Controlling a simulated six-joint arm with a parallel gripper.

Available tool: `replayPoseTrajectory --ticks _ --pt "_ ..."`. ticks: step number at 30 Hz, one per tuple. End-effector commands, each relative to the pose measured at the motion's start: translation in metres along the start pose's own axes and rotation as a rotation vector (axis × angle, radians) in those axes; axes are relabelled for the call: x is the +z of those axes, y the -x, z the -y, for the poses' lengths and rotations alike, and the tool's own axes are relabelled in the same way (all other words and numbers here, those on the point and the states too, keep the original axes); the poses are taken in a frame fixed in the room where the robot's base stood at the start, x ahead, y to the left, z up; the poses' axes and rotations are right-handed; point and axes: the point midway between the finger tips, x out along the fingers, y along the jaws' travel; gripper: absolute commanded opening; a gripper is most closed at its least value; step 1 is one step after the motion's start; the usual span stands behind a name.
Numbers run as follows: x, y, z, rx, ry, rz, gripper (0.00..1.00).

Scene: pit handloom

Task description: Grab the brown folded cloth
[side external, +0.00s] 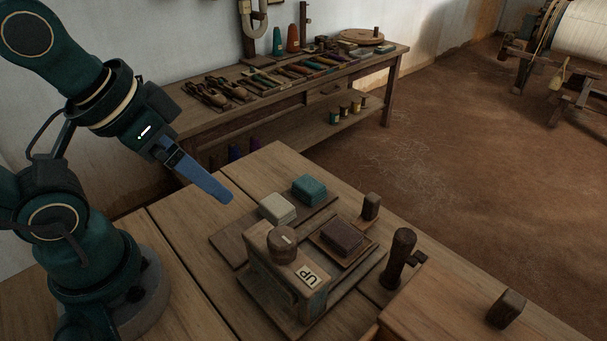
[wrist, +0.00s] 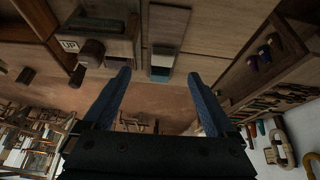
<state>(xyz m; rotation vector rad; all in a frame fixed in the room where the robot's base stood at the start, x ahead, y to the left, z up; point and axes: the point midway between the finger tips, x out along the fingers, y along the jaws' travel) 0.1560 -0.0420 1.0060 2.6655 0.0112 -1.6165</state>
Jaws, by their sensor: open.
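The brown folded cloth (side external: 341,236) lies flat on a small wooden tray (side external: 361,251) on the workbench, just behind and right of a wooden stand marked UP (side external: 292,259). My gripper (side external: 219,192) is above the left part of the bench, up and left of the cloth and well apart from it. In the wrist view my blue fingers (wrist: 159,74) are spread apart with nothing held between them. I cannot tell surely which dark shape in the wrist view is the brown cloth.
A cream folded cloth (side external: 277,208) and a teal folded cloth (side external: 309,190) lie on a board nearby. A small wooden block (side external: 371,206) and an upright dark handle (side external: 399,257) stand close to the brown cloth. A tool table (side external: 290,75) stands behind.

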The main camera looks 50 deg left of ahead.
Motion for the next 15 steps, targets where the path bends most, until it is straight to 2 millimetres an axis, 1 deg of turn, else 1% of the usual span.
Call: replayPoseTrajectory --ticks 3,7,11,15 --pt "-0.004 0.008 -0.015 0.067 0.09 0.02 0.91" --pt "-0.013 0.011 -0.035 0.159 0.234 0.13 0.91" --pt "-0.025 0.008 -0.053 0.239 0.383 0.264 0.91" --pt "-0.042 -0.001 -0.07 0.32 0.561 0.426 0.91"
